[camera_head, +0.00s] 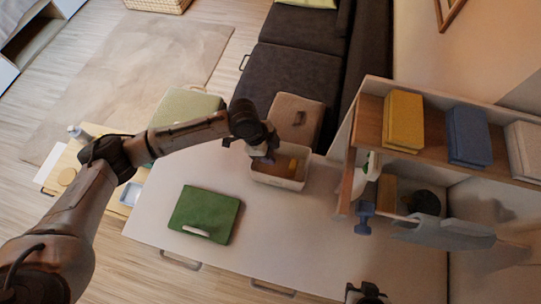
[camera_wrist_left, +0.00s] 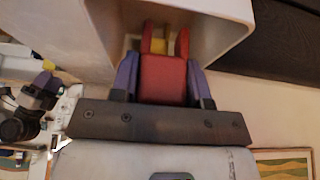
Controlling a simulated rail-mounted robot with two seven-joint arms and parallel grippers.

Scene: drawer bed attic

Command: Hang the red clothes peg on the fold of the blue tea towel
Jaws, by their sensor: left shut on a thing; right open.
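My left gripper (camera_head: 262,156) reaches into the white bin (camera_head: 278,181) on the pale top. In the left wrist view its purple fingers (camera_wrist_left: 160,82) are shut on the red clothes peg (camera_wrist_left: 163,80), whose two prongs point into the bin. The red peg is hard to make out in the head view. The blue-grey tea towel (camera_head: 445,235) hangs on a thin rail below the shelf at right, well apart from the left gripper. My right gripper (camera_head: 365,293) is open and empty at the bottom edge of the head view.
A yellow item (camera_wrist_left: 156,43) lies in the bin. A blue piece (camera_head: 365,218) sits at the rail's left end. A green folded item (camera_head: 205,214) lies on the pale top. The shelf (camera_head: 440,135) holds yellow and blue boxes above the towel. The pale top's middle is clear.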

